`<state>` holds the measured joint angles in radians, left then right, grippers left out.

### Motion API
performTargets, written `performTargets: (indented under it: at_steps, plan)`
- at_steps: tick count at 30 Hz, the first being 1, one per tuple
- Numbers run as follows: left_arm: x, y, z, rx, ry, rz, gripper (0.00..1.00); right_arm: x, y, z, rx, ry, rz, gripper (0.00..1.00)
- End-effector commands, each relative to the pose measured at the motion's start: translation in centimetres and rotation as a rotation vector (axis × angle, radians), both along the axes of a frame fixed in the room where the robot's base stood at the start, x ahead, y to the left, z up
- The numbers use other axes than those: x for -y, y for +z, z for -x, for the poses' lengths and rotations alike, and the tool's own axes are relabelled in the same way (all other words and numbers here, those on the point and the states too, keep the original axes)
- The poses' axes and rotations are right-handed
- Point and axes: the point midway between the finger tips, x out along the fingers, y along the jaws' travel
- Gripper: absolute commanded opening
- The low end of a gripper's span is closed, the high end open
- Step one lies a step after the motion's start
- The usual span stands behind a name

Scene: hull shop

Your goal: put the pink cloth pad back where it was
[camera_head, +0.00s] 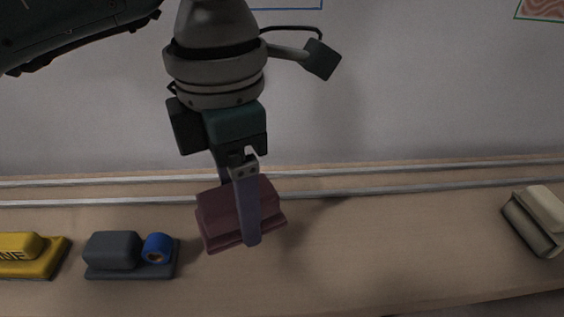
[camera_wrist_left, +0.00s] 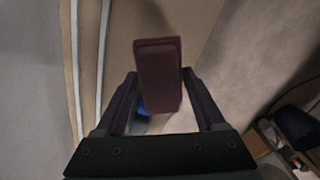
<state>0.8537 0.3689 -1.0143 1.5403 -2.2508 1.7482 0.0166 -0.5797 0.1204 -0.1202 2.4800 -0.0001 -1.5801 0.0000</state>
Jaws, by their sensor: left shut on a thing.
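The pink cloth pad (camera_head: 217,216) looks dull dark pink in this light and has a wider flat base. My left gripper (camera_head: 243,215) is shut on it, with one finger across its near face. The pad is slightly tilted in the head view and appears held above the wooden shelf (camera_head: 349,250). In the left wrist view the pad (camera_wrist_left: 160,78) stands between the two fingers of the left gripper (camera_wrist_left: 160,88). My right gripper is not in view.
On the shelf at left are a yellow block (camera_head: 30,255), a dark grey block (camera_head: 112,250) and a blue roll (camera_head: 158,248). A beige block (camera_head: 540,217) lies at far right. Two metal rails (camera_head: 400,188) run along the back. The shelf right of the pad is clear.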

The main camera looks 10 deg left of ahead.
Motion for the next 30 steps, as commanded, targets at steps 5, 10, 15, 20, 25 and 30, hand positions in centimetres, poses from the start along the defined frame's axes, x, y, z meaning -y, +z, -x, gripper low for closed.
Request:
performTargets:
  at_steps: [5,10,15,20,25,30]
  plan:
    - [0.0,-3.2,0.0,0.000,0.001,0.000,0.23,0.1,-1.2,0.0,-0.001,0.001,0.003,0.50]
    - [0.0,-4.3,0.0,-0.001,0.001,0.001,0.23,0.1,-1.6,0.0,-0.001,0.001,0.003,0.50]
    - [0.1,-7.1,0.1,-0.003,0.002,0.001,0.23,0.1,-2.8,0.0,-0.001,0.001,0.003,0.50]
    - [0.0,-7.8,0.0,0.001,0.000,0.001,0.23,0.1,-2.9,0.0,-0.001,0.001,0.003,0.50]
    - [0.0,-7.8,0.0,0.001,0.001,0.001,0.23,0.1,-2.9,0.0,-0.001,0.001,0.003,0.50]
    - [0.0,-7.8,0.0,0.001,0.001,0.001,0.84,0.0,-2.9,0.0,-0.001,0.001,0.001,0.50]
